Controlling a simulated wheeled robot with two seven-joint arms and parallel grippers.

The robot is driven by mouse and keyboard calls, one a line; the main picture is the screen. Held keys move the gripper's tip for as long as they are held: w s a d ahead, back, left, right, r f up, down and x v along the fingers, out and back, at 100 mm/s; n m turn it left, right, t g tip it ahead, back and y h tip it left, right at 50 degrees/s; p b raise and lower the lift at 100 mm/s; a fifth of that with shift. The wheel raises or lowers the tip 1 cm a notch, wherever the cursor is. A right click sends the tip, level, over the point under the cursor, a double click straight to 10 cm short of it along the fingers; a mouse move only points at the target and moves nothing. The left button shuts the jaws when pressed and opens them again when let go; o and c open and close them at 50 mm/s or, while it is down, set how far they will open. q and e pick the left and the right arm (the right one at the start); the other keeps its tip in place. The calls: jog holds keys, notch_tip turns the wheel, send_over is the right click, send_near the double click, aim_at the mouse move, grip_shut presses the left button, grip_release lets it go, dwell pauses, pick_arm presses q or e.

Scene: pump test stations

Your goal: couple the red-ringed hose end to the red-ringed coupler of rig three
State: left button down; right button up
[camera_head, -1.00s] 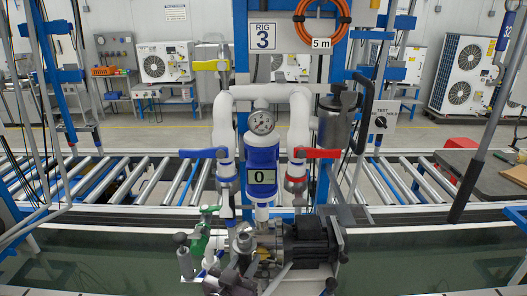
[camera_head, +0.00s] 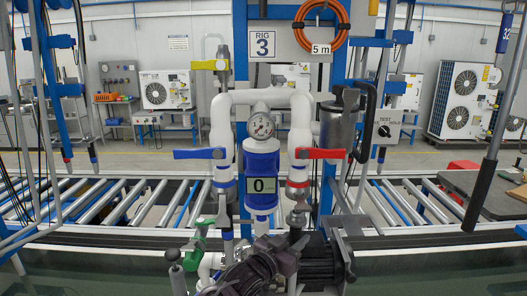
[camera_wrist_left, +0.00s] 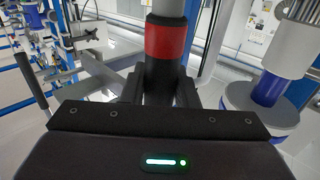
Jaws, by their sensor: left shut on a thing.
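Rig three stands in the middle of the head view. Its red-ringed coupler (camera_head: 297,185) hangs at the foot of the right white pipe, under the red valve handle (camera_head: 320,154). My left gripper (camera_head: 287,250) is below that pipe, in front of the pump. In the left wrist view its jaws (camera_wrist_left: 160,92) are shut on a dark upright fitting with a red ring (camera_wrist_left: 166,38), which I take as the hose end. A grey cylinder shows directly above the ring. I cannot tell whether hose end and coupler touch. My right gripper is not in view.
The blue meter (camera_head: 261,165) hangs left of the red-ringed pipe. The blue valve handle (camera_head: 199,154) sticks out left of it. A grey canister (camera_head: 333,135) stands close on the right. The pump motor (camera_head: 322,262) is beside my gripper. A roller conveyor (camera_head: 130,205) runs behind.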

aim_at(293, 219)
pick_arm(q)
notch_tip(293, 219, up, 2)
jog(key=shift+r+p, duration=0.15)
jog(key=shift+p, duration=0.2)
notch_tip(293, 219, up, 2)
jog(key=shift+s+a+r+p, duration=0.1)
jog(key=shift+s+p, duration=0.05)
jog(key=shift+p, duration=0.6)
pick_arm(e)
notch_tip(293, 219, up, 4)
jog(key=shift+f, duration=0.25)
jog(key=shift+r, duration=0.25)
pick_arm(q)
jog(key=shift+r+p, duration=1.4)
jog(key=shift+p, duration=0.1)
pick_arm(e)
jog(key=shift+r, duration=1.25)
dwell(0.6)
